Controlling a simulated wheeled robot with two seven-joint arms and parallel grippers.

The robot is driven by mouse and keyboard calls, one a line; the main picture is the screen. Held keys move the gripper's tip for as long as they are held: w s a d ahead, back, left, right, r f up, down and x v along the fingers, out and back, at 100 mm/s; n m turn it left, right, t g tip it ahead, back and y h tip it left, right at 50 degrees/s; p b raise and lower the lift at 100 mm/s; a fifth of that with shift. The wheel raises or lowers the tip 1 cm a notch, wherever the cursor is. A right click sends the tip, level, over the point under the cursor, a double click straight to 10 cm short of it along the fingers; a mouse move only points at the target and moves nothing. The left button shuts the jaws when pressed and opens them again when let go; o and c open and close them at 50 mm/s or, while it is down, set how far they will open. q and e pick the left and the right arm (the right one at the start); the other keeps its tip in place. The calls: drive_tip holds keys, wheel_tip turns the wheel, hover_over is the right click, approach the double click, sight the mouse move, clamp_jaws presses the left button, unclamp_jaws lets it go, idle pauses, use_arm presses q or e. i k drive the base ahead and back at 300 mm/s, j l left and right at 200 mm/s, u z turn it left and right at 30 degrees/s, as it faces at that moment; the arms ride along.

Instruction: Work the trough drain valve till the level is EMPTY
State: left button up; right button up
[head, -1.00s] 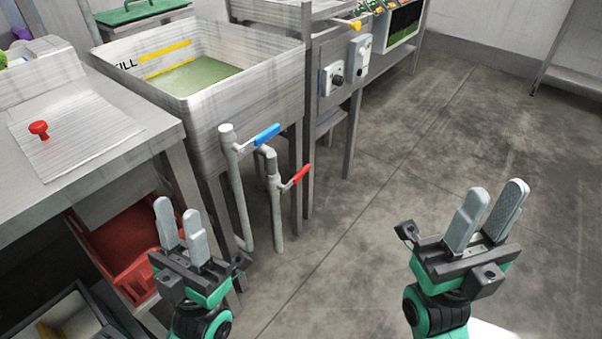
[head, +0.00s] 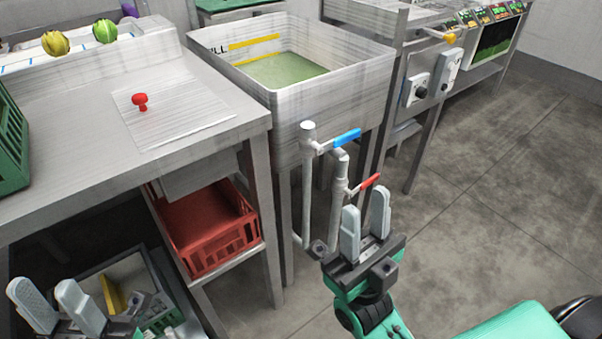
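The wash trough (head: 330,95) is a metal basin with greenish water low inside and a yellow line on its inner wall beside partly cut-off lettering. Two pipes stand at its front. One has a blue lever handle (head: 346,139), the other, lower, a red lever handle (head: 370,181). Which one is the drain valve is not labelled. My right gripper (head: 366,222) is open and empty, just below the red handle in the picture; contact cannot be told. My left gripper (head: 45,304) is open and empty at the lower left.
A metal table (head: 75,150) at left carries a red knob (head: 140,101) on a plate and a green crate (head: 10,140). A red crate (head: 212,225) sits on the shelf below. A control panel (head: 430,80) stands right of the trough. The floor at right is clear.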

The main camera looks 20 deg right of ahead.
sight(362, 186)
drive_tip(key=i+l+u, duration=0.1)
drive_tip(key=l+u, duration=1.25)
drive_tip(key=k+l+u, duration=0.1)
drive_tip(key=l+u, duration=0.4)
drive_tip(key=k+l+u, duration=0.15)
drive_tip(key=l, duration=0.35)
drive_tip(key=k+l+u, duration=0.15)
drive_tip(key=k+l, duration=0.2)
drive_tip(key=l, duration=0.15)
drive_tip(key=k+l+u, duration=0.1)
drive_tip(key=k+l, duration=0.2)
drive_tip(key=l, duration=0.15)
drive_tip(key=k+l+u, duration=0.15)
drive_tip(key=k+l, duration=0.4)
drive_tip(key=l, duration=0.15)
drive_tip(key=k+l, duration=0.5)
drive_tip(key=l, duration=0.25)
